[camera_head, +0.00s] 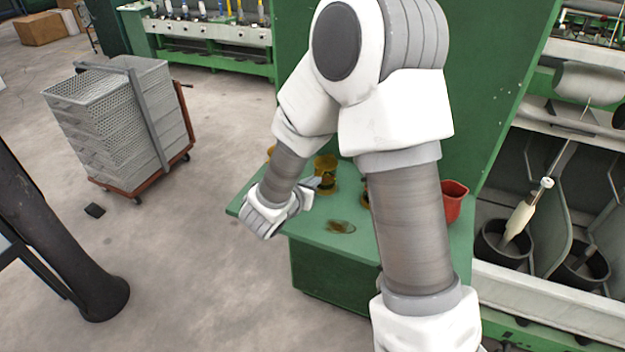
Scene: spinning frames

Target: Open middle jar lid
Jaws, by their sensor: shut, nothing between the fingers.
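The middle jar (326,163), amber-brown, stands upright on the green table (312,238); its lower part is partly covered by my gripper, and I cannot tell whether its lid is on. A second amber jar (271,151) shows only a sliver behind my arm at the left. A third (364,197) is mostly hidden behind my arm at the right. My gripper (322,182) is shut and empty, in front of the middle jar; I cannot tell if it touches it. A flat, brownish see-through piece (340,227) lies on the table nearer the front edge.
A red container (453,201) stands on the table at the right, partly behind my arm. A green panel (490,90) rises behind the table. Spinning machinery (560,230) is at the right. A cart with grey crates (115,120) stands on the floor at the left.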

